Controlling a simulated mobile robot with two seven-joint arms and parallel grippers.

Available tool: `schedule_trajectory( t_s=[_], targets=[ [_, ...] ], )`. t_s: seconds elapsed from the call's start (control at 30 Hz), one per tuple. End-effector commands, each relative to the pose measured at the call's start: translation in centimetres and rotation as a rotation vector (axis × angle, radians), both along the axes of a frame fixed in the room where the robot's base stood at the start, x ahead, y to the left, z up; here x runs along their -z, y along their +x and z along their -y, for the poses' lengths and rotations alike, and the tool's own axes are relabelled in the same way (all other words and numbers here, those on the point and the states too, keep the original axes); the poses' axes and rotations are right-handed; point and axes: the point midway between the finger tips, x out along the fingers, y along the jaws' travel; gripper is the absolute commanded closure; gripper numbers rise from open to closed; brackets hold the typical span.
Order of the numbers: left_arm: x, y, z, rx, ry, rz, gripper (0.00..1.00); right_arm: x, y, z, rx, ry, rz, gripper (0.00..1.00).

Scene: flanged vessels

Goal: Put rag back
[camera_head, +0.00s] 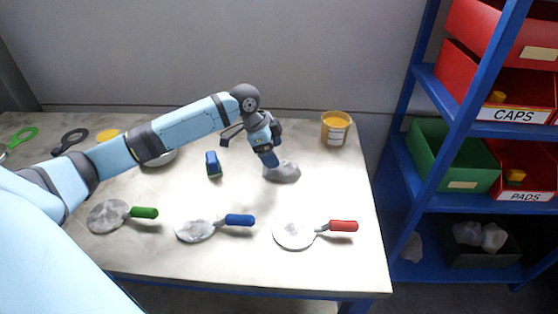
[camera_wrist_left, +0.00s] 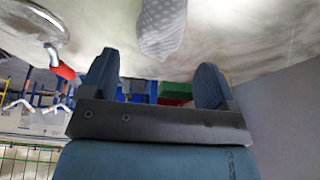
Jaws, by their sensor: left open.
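A crumpled grey rag (camera_head: 283,173) lies on the workbench, right of the middle. My left gripper (camera_head: 269,158) comes down from above, at the rag's left edge. In the left wrist view, the pale dotted rag (camera_wrist_left: 162,28) lies beyond the two open fingers (camera_wrist_left: 155,70), roughly in line with the gap between them. Nothing is between the fingers. Whether a finger touches the rag cannot be told. A black bin (camera_head: 484,256) on the low shelf at the right holds whitish crumpled cloths. My right gripper is not in view.
Round plates with a green handle (camera_head: 144,212), a blue handle (camera_head: 239,220) and a red handle (camera_head: 343,226) lie along the bench's front. A yellow tin (camera_head: 335,128) stands behind the rag. Blue shelving holds red bins and a green bin (camera_head: 450,156).

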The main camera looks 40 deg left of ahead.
Motion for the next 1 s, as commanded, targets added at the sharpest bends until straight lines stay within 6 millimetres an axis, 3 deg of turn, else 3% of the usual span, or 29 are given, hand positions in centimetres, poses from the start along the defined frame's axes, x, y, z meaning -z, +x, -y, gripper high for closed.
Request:
schedule_trajectory(
  t_s=[0.1,0.33,1.0],
  targets=[
    [-2.6,-0.5,-0.9,-0.001,0.001,0.002,0.18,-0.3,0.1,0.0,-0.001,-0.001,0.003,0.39],
    [-5.4,-1.2,-1.9,0.000,0.001,0.000,0.18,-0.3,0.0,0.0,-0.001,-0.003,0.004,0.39],
    [-6.1,-1.4,-2.1,0.000,0.000,0.000,0.18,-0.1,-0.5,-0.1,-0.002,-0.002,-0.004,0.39]
  ],
)
